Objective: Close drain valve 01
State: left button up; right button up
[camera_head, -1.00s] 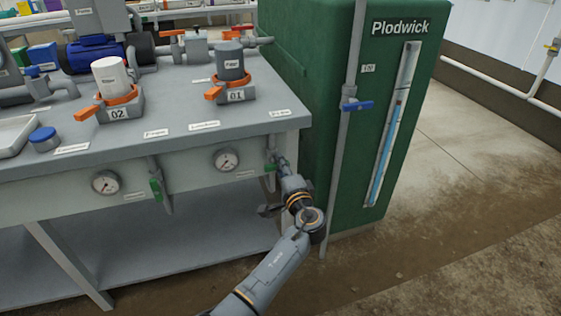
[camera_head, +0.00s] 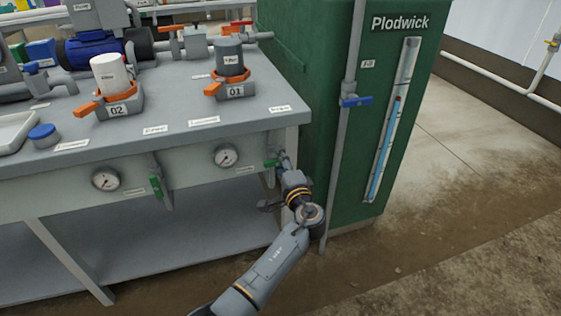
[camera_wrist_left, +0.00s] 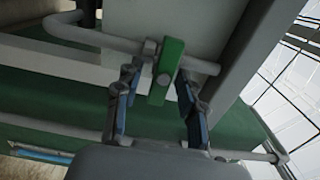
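The green-handled valve (camera_head: 271,163) hangs under the bench's front right corner, below the filter marked 01; no 01 label is readable on it. In the left wrist view its green handle (camera_wrist_left: 167,69) lies crosswise to a grey pipe (camera_wrist_left: 96,37). My left gripper (camera_wrist_left: 157,97) is open, with one finger on each side of the handle. Its right finger is close to the handle; contact cannot be told. In the head view my left gripper (camera_head: 283,163) reaches up to the valve from below and partly hides it. My right gripper is not in view.
A second green-handled valve (camera_head: 155,187) hangs further left under the bench (camera_head: 190,148). Two gauges sit on the bench front. The green cabinet (camera_head: 325,190) and a vertical pipe with a blue handle (camera_head: 356,102) stand close right of my left arm. Open floor lies further right.

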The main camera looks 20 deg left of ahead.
pick_arm(q)
jog(key=shift+s, duration=0.1)
jog(key=v, duration=0.7)
jog(key=shift+d, duration=0.15)
jog(key=shift+s, duration=0.1)
